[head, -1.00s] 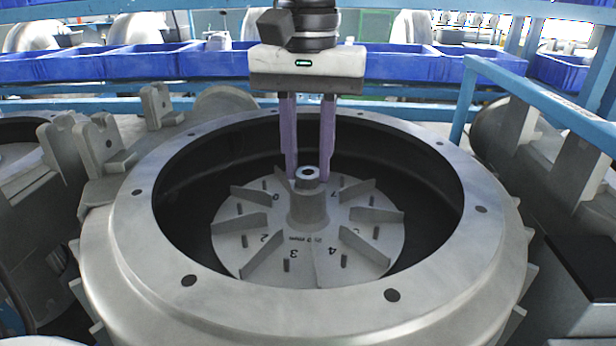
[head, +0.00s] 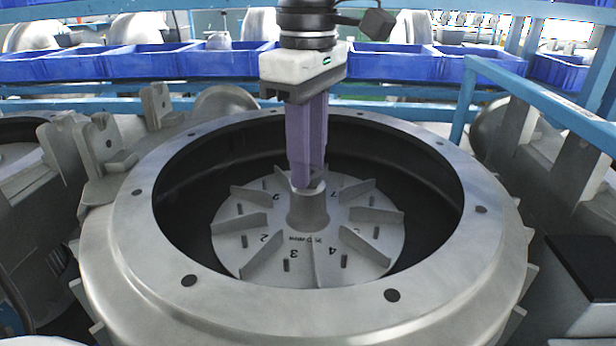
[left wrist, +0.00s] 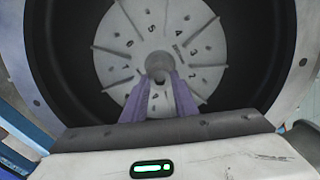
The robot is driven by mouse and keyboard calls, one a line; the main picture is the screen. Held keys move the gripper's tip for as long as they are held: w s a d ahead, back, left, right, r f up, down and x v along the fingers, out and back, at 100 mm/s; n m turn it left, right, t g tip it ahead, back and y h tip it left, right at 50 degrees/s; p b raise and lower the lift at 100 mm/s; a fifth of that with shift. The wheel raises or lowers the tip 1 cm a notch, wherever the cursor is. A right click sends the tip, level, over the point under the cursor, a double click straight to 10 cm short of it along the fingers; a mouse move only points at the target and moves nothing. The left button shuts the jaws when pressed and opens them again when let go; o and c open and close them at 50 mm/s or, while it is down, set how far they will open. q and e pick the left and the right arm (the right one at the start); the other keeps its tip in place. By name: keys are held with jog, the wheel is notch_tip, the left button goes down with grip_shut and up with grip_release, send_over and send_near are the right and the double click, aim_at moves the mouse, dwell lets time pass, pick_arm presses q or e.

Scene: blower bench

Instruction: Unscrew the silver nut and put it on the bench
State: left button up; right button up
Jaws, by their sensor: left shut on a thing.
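The silver nut (head: 318,183) sits at the top of the central hub (head: 308,210) of the numbered impeller, mostly hidden by my fingers. My left gripper (head: 308,182) points straight down from above, with its purple fingers shut on the nut. In the left wrist view, the fingertips (left wrist: 160,78) close on the nut at the hub's centre. I cannot tell whether the nut has risen off its thread. My right gripper is not in view.
The bladed impeller (head: 235,255) lies inside a deep dark bowl with a wide metal rim (head: 140,240) around it. Blue bins (head: 400,62) line the back. A blue rail (head: 540,100) stands at the right, and grey castings (head: 100,150) stand at the left.

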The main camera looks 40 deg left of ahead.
pick_arm(q)
jog(key=o, duration=0.9)
jog(key=shift+c, duration=0.2)
jog(key=m, duration=0.5)
jog(key=shift+m, duration=0.3)
jog(key=m, duration=1.9)
jog(key=shift+m, duration=0.4)
